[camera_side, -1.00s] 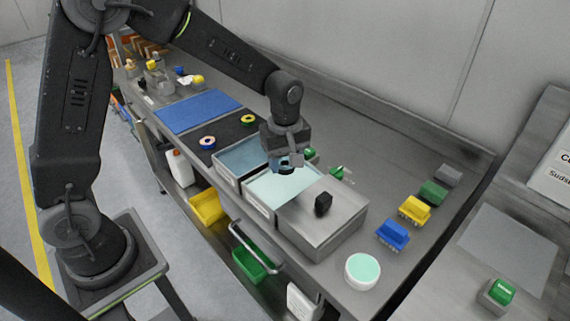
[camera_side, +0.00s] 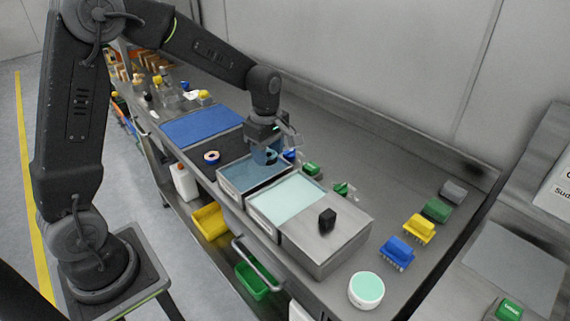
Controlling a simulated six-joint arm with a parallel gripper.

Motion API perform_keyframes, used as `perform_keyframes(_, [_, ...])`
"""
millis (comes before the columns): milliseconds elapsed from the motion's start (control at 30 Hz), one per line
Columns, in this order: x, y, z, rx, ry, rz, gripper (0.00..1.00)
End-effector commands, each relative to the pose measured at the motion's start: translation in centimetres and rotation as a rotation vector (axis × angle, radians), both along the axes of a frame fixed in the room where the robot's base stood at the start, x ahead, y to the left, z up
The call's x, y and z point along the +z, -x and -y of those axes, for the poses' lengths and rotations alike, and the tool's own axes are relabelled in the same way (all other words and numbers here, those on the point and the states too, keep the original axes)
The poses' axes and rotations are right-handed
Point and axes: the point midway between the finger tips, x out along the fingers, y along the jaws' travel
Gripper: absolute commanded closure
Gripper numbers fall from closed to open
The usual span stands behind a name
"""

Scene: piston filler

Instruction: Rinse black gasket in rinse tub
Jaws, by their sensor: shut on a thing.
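My gripper (camera_side: 268,158) is shut on a small dark thing that appears to be the black gasket (camera_side: 271,156). The fingers hide most of it. My gripper is at the far end of the blue-grey water tub (camera_side: 224,184), which looks like the rinse tub. I cannot tell whether the gasket touches the water. A second tub (camera_side: 252,215) with pale mint liquid stands next to it on the near side.
A metal drainboard (camera_side: 345,238) bears a black block (camera_side: 327,219). Green pieces (camera_side: 312,169) lie behind the tubs. Blue (camera_side: 397,250) and yellow (camera_side: 419,229) brushes stand right. A ring (camera_side: 211,157) lies on the dark mat left. A round mint-topped container (camera_side: 366,289) stands in front.

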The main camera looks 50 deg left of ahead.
Motion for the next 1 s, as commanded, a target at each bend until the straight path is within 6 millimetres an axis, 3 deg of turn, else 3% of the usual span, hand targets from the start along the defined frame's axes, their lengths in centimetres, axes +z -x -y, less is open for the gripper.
perform_keyframes(33, [0.0,0.1,-1.7,0.089,0.0,-0.001,0.76])
perform_keyframes(100, [-0.1,0.3,-3.3,0.186,0.0,-0.001,0.76])
perform_keyframes(233, [-0.2,0.5,-5.1,0.293,0.0,-0.001,0.76])
perform_keyframes(467, [-1.4,0.6,-5.3,0.314,0.001,-0.003,0.76])
perform_keyframes(1000, [-6.5,0.6,-5.3,0.311,0.001,-0.004,0.76])
